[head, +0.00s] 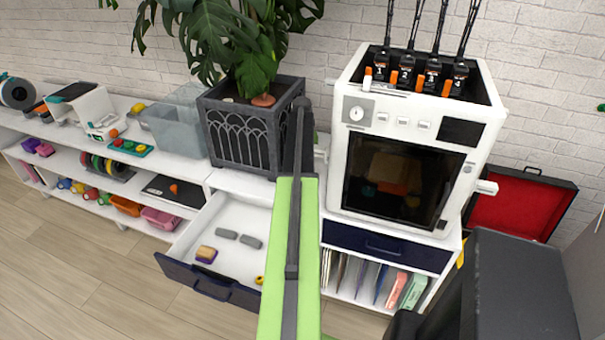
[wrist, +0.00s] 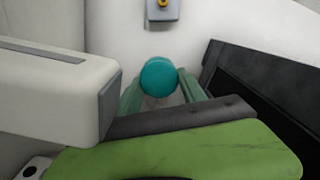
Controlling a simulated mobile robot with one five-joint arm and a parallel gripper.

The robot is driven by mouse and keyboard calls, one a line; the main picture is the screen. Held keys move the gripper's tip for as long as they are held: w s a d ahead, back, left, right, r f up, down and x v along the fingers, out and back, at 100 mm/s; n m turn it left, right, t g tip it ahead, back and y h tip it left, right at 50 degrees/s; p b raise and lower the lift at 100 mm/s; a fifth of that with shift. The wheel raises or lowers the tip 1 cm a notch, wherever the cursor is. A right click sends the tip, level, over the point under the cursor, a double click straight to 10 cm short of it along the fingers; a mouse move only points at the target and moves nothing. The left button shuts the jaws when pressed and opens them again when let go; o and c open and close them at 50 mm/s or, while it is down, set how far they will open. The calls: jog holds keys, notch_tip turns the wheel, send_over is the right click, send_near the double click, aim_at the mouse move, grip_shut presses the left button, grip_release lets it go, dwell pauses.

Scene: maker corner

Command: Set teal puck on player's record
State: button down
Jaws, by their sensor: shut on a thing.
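In the wrist view, the teal puck (wrist: 158,76) sits between the tips of my gripper (wrist: 160,88), whose greenish fingers are shut on it from both sides. Below it the view shows a white surface; I cannot tell the gap between puck and surface. In the head view my green arm reaches up the middle, and the gripper and puck do not show clearly there. I cannot make out the player or its record with certainty in either view.
An open drawer (head: 232,218) holds a sponge-like block and grey pieces. A dark planter (head: 250,135) and a white printer-like machine (head: 400,120) flank my arm. An open red-lined case (head: 515,205) stands at the right. The wrist view shows a small grey plate (wrist: 156,14) ahead.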

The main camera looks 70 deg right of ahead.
notch_tip(320, 180, down, 4)
jog(key=b, duration=0.3)
jog(key=shift+r, duration=0.25)
jog(key=shift+f, duration=0.15)
jog(key=c, duration=0.7)
grip_release()
jog(key=shift+o, duration=0.2)
notch_tip(320, 180, up, 12)
jog(key=p, duration=1.2)
jog(key=shift+r, duration=0.2)
